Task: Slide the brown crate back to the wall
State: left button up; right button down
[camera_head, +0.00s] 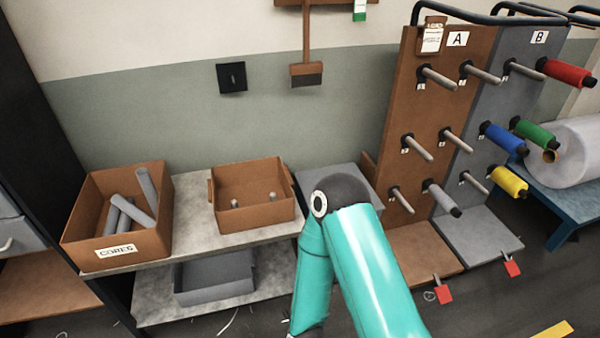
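A brown open crate (253,213) with side handles stands on the upper shelf of a grey bench (190,236). Two small light-tipped pieces show inside it. A gap of bench top shows between its back edge and the green-grey wall (300,135). A second brown box (115,247), labelled CORES, stands to its left and holds several grey tubes (146,192). A teal arm of mine bends in the lower middle, in front of the bench's right end. Neither of my grippers is in view.
A grey bin (215,280) sits on the lower shelf. A flat grey surface (337,183) lies right of the crate, partly hidden by my arm. Peg boards A (425,110) and B (500,110) with coloured spools stand at right. A dark post borders the left.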

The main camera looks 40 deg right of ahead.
aim_at(250, 182)
jog(key=z, duration=0.3)
jog(key=i, duration=1)
